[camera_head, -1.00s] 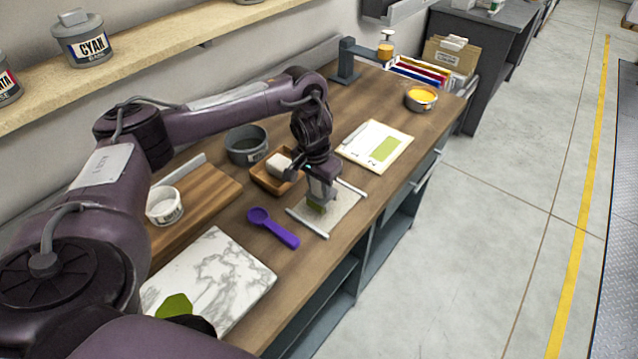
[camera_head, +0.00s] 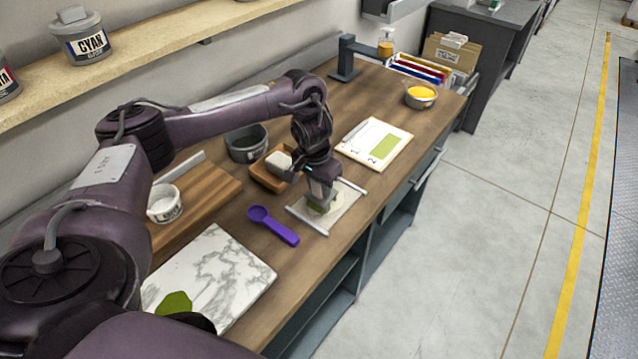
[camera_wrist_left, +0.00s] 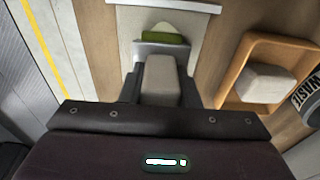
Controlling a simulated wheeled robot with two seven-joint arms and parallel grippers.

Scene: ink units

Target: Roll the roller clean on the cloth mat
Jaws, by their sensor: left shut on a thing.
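My left gripper (camera_head: 320,192) points down over the cloth mat (camera_head: 346,200). It is shut on the pale handle (camera_wrist_left: 162,75) of the roller, seen between its dark fingers in the left wrist view. The roller's green head (camera_wrist_left: 165,38) is at the mat, which also shows in the wrist view (camera_wrist_left: 129,22). A pale green patch (camera_wrist_left: 176,28) shows on the cloth just beyond the roller. White bars edge two sides of the mat. The gripper partly hides the roller in the head view. My right gripper is not seen.
A wooden tray (camera_head: 262,181) with a white block (camera_head: 279,163) is close beside the mat. A purple spoon (camera_head: 273,226) and a marble slab (camera_head: 235,275) with green ink (camera_head: 175,303) lie nearer. A printed sheet (camera_head: 362,150) lies beyond the mat.

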